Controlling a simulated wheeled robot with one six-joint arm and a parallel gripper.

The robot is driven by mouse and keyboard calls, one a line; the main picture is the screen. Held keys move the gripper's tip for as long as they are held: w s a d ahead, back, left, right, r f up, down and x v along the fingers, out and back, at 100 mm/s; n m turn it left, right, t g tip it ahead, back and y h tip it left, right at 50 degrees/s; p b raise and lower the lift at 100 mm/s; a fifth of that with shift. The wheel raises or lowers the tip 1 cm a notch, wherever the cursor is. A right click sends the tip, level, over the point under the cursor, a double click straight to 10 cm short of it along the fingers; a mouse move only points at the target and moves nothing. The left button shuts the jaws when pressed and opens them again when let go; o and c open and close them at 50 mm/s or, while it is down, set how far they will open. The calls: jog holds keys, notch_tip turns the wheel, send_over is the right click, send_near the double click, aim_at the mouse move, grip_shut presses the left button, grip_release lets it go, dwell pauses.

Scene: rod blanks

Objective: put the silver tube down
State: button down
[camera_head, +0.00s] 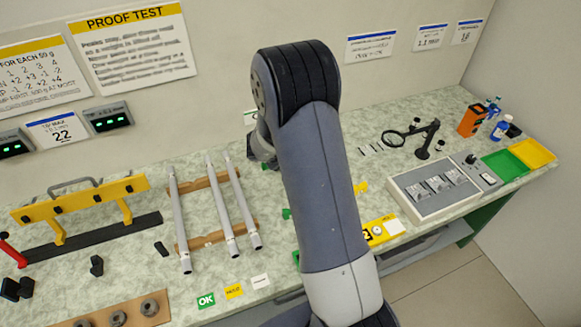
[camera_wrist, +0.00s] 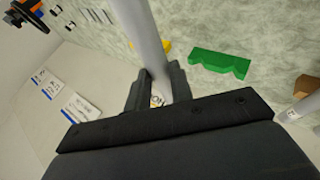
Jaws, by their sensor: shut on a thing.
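In the wrist view, my gripper (camera_wrist: 157,88) is shut on a silver tube (camera_wrist: 146,38). The tube runs from between the jaws up past the top edge of the picture. In the head view my own arm hides the gripper and the held tube. A green notched block (camera_wrist: 220,63) lies on the bench to the right of the held tube in the wrist view. Whether the tube touches any support cannot be told.
Three other silver tubes (camera_head: 222,208) lie across two wooden rails (camera_head: 204,240) on the bench (camera_head: 130,265). A yellow stand (camera_head: 80,200) is at the left. A grey panel box (camera_head: 440,190) and a green tray (camera_head: 504,165) stand at the right.

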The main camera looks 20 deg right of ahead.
notch_tip(320, 180, down, 10)
jog(key=shift+r+b, duration=0.15)
jog(key=shift+b, duration=0.75)
jog(key=c, duration=1.3)
grip_release()
jog(key=shift+o, duration=0.2)
jog(key=shift+s+a+r, duration=0.1)
jog(key=shift+a+r, duration=0.05)
jog(key=shift+r, duration=0.1)
jog(key=p+v, duration=0.1)
jog(key=v, duration=1)
jog(key=shift+s+r, duration=0.15)
jog(key=shift+r, duration=0.05)
jog(key=b+x, duration=0.1)
jog(key=x, duration=1.1)
jog(key=shift+f, duration=0.35)
jog(key=shift+a+r+p, duration=0.15)
jog(key=shift+r+p, duration=0.2)
jog(key=shift+r, duration=1.8)
